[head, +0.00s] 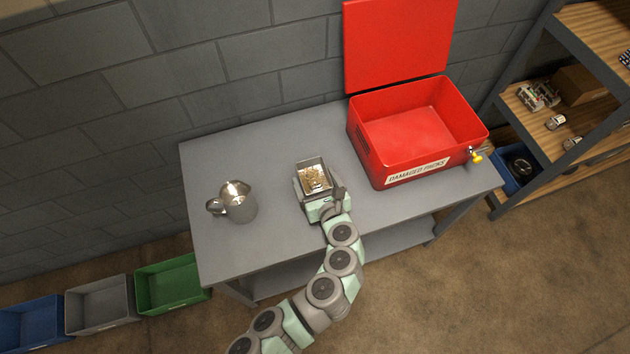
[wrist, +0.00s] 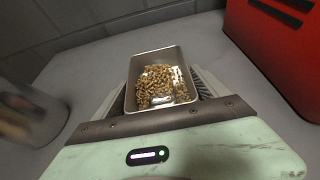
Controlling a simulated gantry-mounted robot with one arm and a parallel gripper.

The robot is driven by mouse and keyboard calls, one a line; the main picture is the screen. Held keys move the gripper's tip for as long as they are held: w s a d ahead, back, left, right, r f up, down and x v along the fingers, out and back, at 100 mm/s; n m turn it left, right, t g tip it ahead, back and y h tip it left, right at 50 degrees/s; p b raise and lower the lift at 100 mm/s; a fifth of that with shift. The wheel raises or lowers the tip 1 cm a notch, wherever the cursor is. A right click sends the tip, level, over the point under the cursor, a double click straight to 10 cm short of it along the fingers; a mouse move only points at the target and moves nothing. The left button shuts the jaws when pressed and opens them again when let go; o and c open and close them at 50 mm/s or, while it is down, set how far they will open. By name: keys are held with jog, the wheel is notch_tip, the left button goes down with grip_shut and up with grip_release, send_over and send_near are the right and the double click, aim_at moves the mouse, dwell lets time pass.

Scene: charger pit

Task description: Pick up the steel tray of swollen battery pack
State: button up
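The steel tray (head: 327,164) is a small open rectangular pan on the grey table. It is filled with golden-brown granules (wrist: 160,88). A pale shape shows among the granules at the tray's near end, but I cannot make out a battery pack. My gripper (head: 316,185) is at the tray's near side. In the wrist view the tray (wrist: 141,56) lies between my two dark fingers, one along each side wall. The fingers look close against the walls, but I cannot tell whether they press on it. The tray's underside is hidden, so any gap above the table is unclear.
An open red bin (head: 376,163) labelled DAMAGED PACKS stands right of the tray, its lid (head: 400,45) raised. A yellow-handled valve juts from its right side. A shiny metal jug (head: 240,207) stands to the left. The table (head: 265,150) is clear between them.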

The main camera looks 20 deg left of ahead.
jog(key=c, duration=1.2)
jog(key=shift+c, duration=0.2)
